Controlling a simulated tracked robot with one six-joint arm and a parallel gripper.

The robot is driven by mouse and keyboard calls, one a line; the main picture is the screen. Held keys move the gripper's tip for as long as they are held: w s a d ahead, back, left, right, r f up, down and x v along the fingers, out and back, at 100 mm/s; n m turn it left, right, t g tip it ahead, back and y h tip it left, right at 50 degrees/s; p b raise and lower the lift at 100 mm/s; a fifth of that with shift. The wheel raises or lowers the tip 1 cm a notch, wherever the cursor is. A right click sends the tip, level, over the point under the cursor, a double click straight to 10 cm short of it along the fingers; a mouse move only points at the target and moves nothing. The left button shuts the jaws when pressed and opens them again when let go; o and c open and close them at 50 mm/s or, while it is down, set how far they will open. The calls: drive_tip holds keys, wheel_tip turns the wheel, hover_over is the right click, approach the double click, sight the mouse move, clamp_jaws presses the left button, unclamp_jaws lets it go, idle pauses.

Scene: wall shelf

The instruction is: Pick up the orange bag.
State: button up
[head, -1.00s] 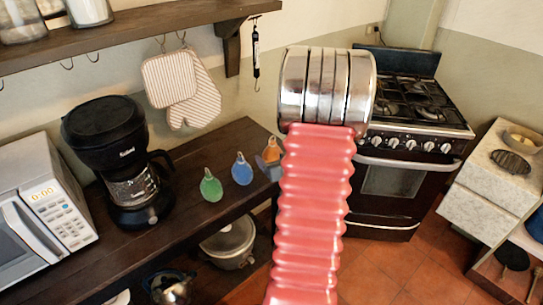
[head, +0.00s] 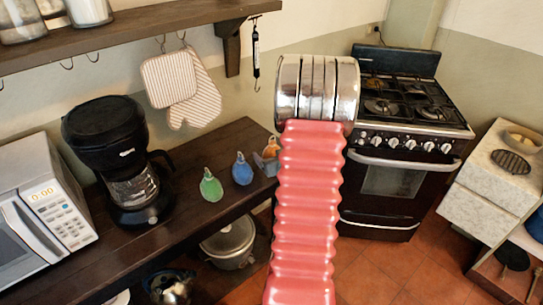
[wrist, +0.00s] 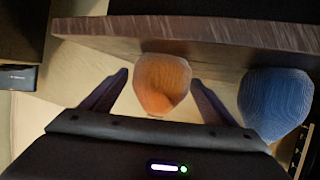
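The orange bag (head: 271,148) stands near the right end of the dark wooden counter, partly hidden behind my arm in the head view. In the wrist view the orange bag (wrist: 162,84) sits between the two dark fingers of my gripper (wrist: 161,80). The fingers are spread, one on each side, with a narrow gap to the bag. My gripper is open and holds nothing. In the head view my gripper is mostly hidden behind my arm; a grey finger part shows beside the bag.
A blue bag (head: 242,169) and a green bag (head: 210,186) stand left of the orange one; the blue bag (wrist: 275,104) is close to the right finger. A coffee maker (head: 127,160) and microwave (head: 40,205) stand farther left. A stove (head: 400,150) is to the right.

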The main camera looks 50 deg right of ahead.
sight(272, 142)
drive_tip(key=c, duration=1.5)
drive_tip(key=shift+r, duration=0.2)
drive_tip(key=shift+r, duration=4.85)
